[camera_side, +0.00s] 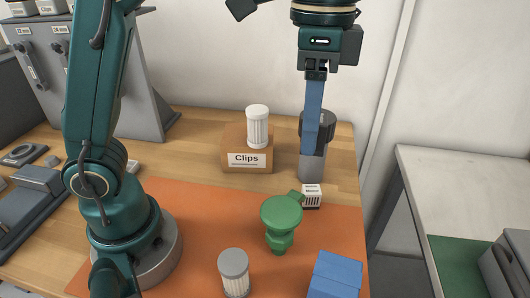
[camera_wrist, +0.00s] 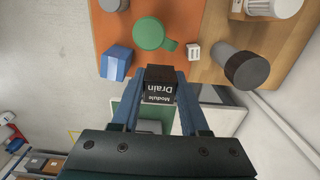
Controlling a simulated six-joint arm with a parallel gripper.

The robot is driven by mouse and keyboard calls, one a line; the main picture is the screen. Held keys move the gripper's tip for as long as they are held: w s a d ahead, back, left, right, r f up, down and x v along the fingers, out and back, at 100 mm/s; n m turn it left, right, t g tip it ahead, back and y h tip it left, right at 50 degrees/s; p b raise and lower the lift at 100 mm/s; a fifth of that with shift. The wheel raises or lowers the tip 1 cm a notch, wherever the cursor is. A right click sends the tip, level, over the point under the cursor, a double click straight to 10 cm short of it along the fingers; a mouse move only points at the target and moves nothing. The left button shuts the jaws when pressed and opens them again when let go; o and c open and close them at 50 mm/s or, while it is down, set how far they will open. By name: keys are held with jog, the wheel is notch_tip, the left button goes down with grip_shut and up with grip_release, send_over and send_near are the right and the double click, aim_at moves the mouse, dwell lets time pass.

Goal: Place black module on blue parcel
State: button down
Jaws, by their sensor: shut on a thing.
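My gripper (camera_side: 313,160) points down over the back right of the work area, its long blue fingers shut. In the wrist view the fingers (camera_wrist: 159,82) grip a black module (camera_wrist: 158,88) with white lettering reading "Drain Module". In the side view I cannot make out the module; the fingers hide it. The blue parcel (camera_side: 335,274) stands at the front right corner of the orange mat (camera_side: 190,206), partly cut off by the frame. It also shows in the wrist view (camera_wrist: 116,62), left of and apart from the module.
A green fitting (camera_side: 281,222), small white box (camera_side: 311,196) and grey-lidded canister (camera_side: 234,272) stand on the mat. A Clips box (camera_side: 247,158) carries a white canister (camera_side: 257,126). A dark cylinder (camera_wrist: 245,69) stands near the table's edge. A side bench (camera_side: 460,185) lies right.

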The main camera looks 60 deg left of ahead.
send_over(334, 273)
notch_tip(334, 273, down, 7)
jog(key=shift+f, duration=2.1)
jog(key=shift+f, duration=0.1)
jog(key=shift+c, duration=2.1)
grip_release()
notch_tip(334, 273, up, 12)
